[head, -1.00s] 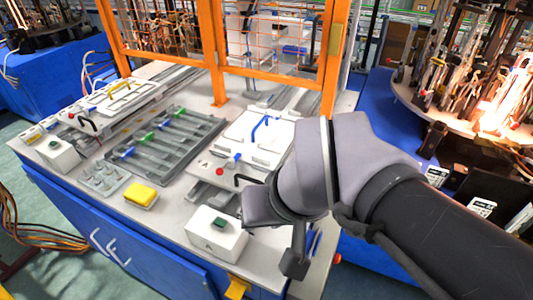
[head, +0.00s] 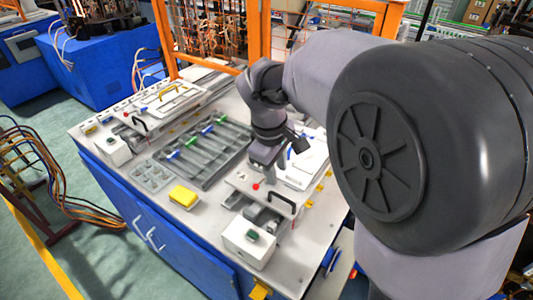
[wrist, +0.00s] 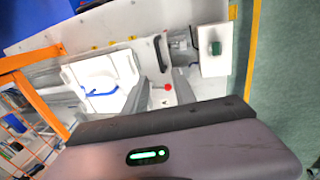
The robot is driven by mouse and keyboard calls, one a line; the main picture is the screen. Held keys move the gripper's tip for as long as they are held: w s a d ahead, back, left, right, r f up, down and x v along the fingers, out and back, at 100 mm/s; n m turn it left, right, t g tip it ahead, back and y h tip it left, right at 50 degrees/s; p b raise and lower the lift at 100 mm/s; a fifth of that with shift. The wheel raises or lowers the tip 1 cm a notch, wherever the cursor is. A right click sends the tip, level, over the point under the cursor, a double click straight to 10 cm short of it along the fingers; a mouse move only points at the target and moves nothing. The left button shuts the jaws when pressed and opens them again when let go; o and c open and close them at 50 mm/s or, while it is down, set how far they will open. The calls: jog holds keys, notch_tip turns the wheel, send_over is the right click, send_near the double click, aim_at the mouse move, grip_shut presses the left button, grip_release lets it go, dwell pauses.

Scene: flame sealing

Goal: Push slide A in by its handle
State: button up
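The slide on the right side of the bench has a pale plate (head: 307,170) with a blue handle, a red knob (head: 256,185) and a black bar handle (head: 283,200) at its front end. No letter marking it as slide A is readable. My gripper (head: 264,172) points down over this slide, just behind the red knob and black handle. In the wrist view my gripper (wrist: 162,82) has its two grey fingers apart with nothing held. The red knob (wrist: 168,87) shows between them, and the black handle (wrist: 157,48) lies to one side. Contact cannot be told.
A white box with a green button (head: 249,242) stands in front of the slide. A grey rack (head: 205,150) with green and blue clips and a yellow block (head: 183,196) lie to the left. A second slide with a yellow handle (head: 172,90) is farther left. An orange frame stands behind.

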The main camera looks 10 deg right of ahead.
aim_at(280, 196)
jog(key=f+b, duration=0.1)
jog(key=f, duration=0.3)
jog(key=w+d+f+b, duration=0.1)
jog(key=f, duration=0.6)
jog(key=shift+w+d+f+b, duration=0.3)
jog(key=shift+w+d+b, duration=0.05)
jog(key=shift+b, duration=0.05)
grip_shut()
dwell(0.6)
